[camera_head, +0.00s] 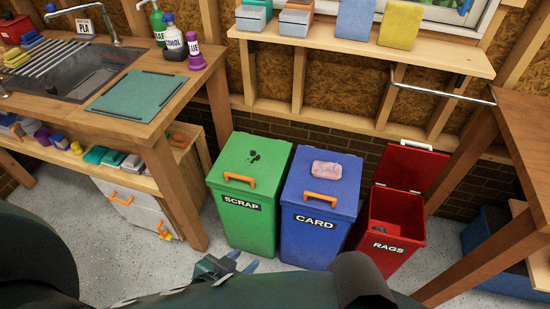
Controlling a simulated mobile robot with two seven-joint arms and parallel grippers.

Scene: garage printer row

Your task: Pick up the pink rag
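A pink folded rag (326,169) lies on the closed lid of the blue bin labelled CARD (319,213), behind its orange handle. My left gripper (243,262) is low in the picture, in front of the green and blue bins and well below the rag. Its two fingertips show apart with nothing between them. Part of the gripper is hidden behind my own arm. My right gripper does not show.
A green SCRAP bin (245,220) stands left of the blue bin. The red RAGS bin (390,232) on the right has its lid raised. A workbench with a sink (72,76) is at left, a wooden table (526,130) at right. A shelf (365,52) runs above.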

